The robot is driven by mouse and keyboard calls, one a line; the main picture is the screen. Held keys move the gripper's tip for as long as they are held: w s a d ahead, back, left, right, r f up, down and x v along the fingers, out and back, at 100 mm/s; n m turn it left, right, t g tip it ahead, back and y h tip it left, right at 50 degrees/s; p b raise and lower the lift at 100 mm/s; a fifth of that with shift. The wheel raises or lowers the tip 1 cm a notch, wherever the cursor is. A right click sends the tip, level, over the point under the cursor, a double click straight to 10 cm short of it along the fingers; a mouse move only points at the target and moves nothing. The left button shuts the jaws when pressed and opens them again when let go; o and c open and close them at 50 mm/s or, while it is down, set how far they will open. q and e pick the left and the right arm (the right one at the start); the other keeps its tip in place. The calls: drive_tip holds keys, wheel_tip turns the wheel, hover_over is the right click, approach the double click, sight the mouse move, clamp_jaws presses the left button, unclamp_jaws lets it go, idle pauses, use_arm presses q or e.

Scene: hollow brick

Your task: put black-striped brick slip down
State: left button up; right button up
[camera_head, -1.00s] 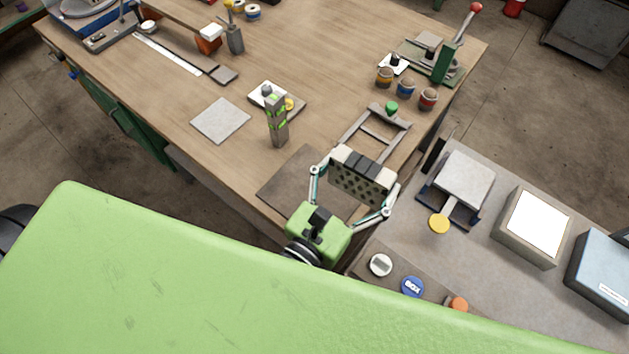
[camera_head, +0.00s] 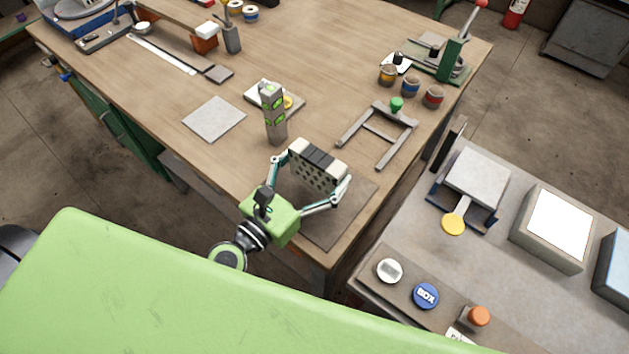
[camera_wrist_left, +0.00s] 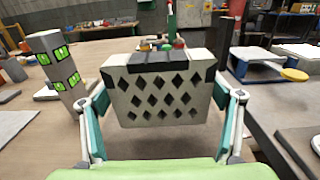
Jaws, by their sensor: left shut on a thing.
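The black-striped brick slip (camera_head: 316,168) is a pale block with black bands on top and a face full of diamond-shaped holes. My left gripper (camera_head: 311,172) is shut on it, with one finger at each end. The wrist view shows the brick slip (camera_wrist_left: 165,95) level and upright between the teal fingers. It is over the far part of a dark brown mat (camera_head: 335,222) on the wooden table; any gap beneath it is hard to judge. My right gripper is not in view.
A grey post with green displays (camera_head: 274,118) stands close to the left of the brick slip. A grey frame with a green knob (camera_head: 378,133) lies to the right. A pale square plate (camera_head: 214,119) lies further left. A side bench (camera_head: 420,255) holds buttons and a scale-like device.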

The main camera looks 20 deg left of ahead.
sight(310, 182)
use_arm(q)
drive_tip(key=f, duration=0.1)
drive_tip(key=f+b, duration=0.2)
drive_tip(key=shift+a+f, duration=0.2)
drive_tip(key=shift+a, duration=0.05)
drive_tip(key=shift+w, duration=0.1)
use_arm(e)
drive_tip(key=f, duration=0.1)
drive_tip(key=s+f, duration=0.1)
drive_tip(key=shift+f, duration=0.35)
use_arm(q)
drive_tip(key=shift+f+b, duration=0.2)
drive_tip(key=shift+b, duration=0.15)
drive_tip(key=o, duration=1.3)
drive_tip(key=shift+o, duration=0.6)
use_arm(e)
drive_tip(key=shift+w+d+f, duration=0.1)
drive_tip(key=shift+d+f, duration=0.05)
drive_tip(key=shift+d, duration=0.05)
use_arm(q)
drive_tip(key=shift+r, duration=0.1)
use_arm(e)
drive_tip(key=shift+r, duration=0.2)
